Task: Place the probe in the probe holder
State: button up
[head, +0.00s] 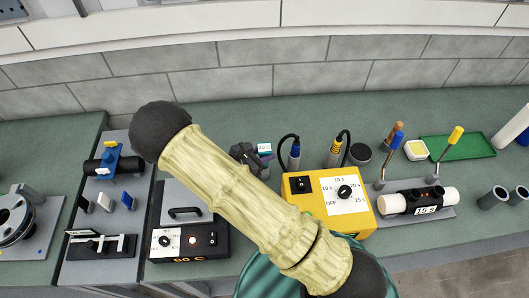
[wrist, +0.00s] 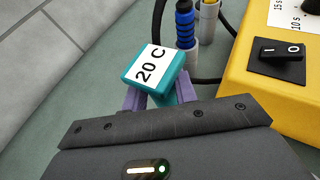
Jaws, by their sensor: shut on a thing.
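My gripper (wrist: 160,96) has purple fingers closed on a teal block (wrist: 150,72) with a white label reading "20 C". In the head view the block (head: 264,149) shows beyond my arm, left of the yellow timer box. Two cabled, probe-like handles stand upright behind the box: a blue and black one (head: 295,154) and a yellow-banded one (head: 335,152). In the wrist view the blue one (wrist: 185,24) stands just beyond the block, in or on a grey cylinder (wrist: 187,62). I cannot tell which item is the probe or which is its holder.
The yellow box (head: 311,205) with a switch and dial stands close on the right. A black heater marked "60 C" (head: 188,260) is at left. A rotor with a "15 s" label (head: 427,211) and a green tray (head: 461,147) are at right. The bench behind is mostly clear.

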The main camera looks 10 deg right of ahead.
jog(key=shift+f, duration=0.15)
jog(key=o, duration=1)
jog(key=shift+a+r, duration=0.15)
jog(key=shift+r, duration=0.05)
jog(key=b+v, duration=0.4)
jog(key=v, duration=0.7)
jog(key=shift+s+a+r, duration=0.1)
jog(key=shift+s+a, duration=0.1)
jog(key=shift+s, duration=0.1)
